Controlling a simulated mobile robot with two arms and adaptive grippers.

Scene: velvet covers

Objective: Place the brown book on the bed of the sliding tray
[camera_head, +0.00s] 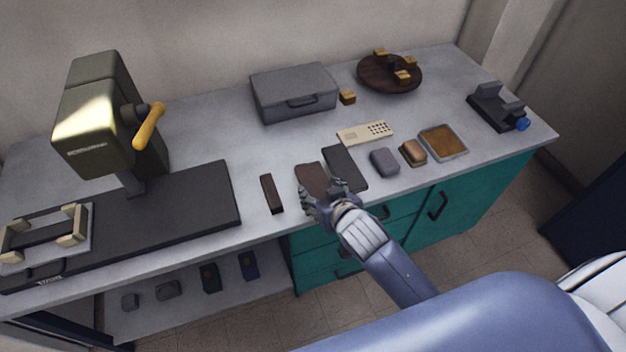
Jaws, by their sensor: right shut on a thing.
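The brown book (311,174) lies on the grey workbench near its front edge, or just above it; I cannot tell which. My right gripper (314,196) is at the book's near end, shut on it, and its fingers hide that end. The sliding tray (88,248) is at the far left front, a pale plate with beige corner blocks around a dark bed (42,234). It sits on the long black base of the press (100,120), well left of my right gripper. My left gripper is out of view.
A dark brown bar (271,194) lies just left of the book and a dark grey slab (345,168) just right. A grey case (293,92) stands behind. The press handle (149,126) juts out rightward. Bench space between case and book is clear.

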